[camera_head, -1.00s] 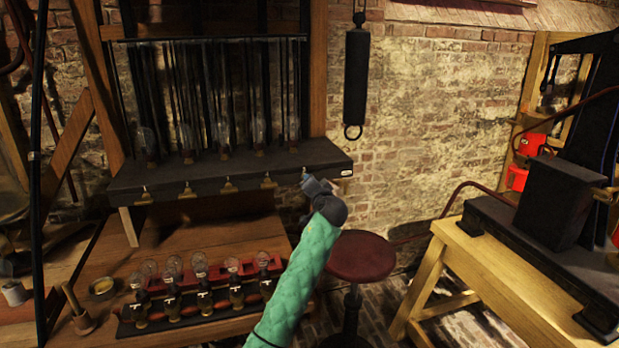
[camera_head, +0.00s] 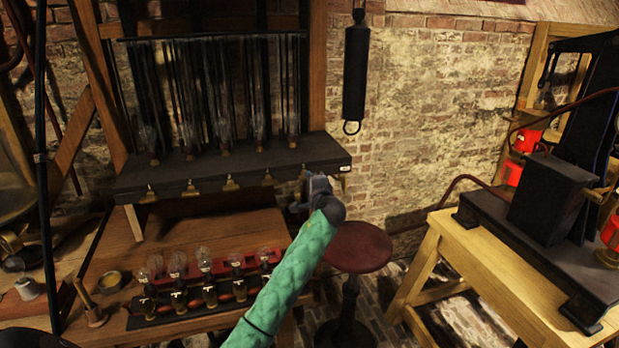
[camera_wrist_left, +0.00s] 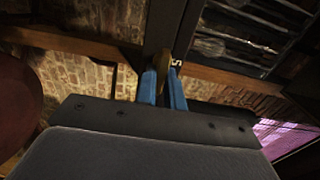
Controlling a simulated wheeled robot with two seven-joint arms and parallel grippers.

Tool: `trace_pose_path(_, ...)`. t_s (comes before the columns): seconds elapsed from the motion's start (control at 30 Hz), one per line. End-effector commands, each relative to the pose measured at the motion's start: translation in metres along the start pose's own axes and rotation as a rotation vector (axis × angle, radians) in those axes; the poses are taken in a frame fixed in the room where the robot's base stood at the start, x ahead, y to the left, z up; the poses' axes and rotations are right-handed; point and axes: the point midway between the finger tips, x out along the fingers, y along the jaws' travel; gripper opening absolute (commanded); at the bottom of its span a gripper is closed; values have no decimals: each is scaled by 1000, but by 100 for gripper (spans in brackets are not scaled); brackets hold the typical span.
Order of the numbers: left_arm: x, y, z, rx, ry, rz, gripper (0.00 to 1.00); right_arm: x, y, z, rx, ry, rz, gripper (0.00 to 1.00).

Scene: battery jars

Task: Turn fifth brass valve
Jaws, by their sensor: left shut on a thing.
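A black shelf (camera_head: 235,165) carries a row of brass valves along its front lower edge. The valves to the left, such as the leftmost (camera_head: 151,194) and the one nearest my gripper (camera_head: 268,179), are free. My left gripper (camera_head: 308,190) is at the shelf's right end, at the fifth position. In the left wrist view, its blue fingers (camera_wrist_left: 162,76) are shut on the fifth brass valve (camera_wrist_left: 165,60), beside a white label reading 5 (camera_wrist_left: 176,63). In the head view the gripper hides that valve. My right gripper is out of view.
Glass bulbs (camera_head: 257,145) stand on the shelf. Below, a wooden bench (camera_head: 200,240) holds a rack of several small jars (camera_head: 209,292). A red stool (camera_head: 357,247) stands right of my arm. A black cylinder (camera_head: 355,75) hangs on the brick wall. A wooden table (camera_head: 450,250) stands at right.

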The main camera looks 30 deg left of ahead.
Motion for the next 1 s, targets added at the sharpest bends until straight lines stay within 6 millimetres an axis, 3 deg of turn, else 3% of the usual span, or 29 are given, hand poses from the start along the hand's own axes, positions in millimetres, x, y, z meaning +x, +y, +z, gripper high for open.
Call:
trace_pose_path(0.47, 0, 0, -1, 17, 2, 0, 0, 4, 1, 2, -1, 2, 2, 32)
trace_pose_path(0.5, -1, 0, -1, 17, 2, 0, 12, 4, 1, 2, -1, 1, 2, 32)
trace_pose_path(0.6, 0, 0, -1, 17, 2, 0, 32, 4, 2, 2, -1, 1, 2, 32)
trace_pose_path(1.0, -6, 2, -1, 16, 1, 0, 32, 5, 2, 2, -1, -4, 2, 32)
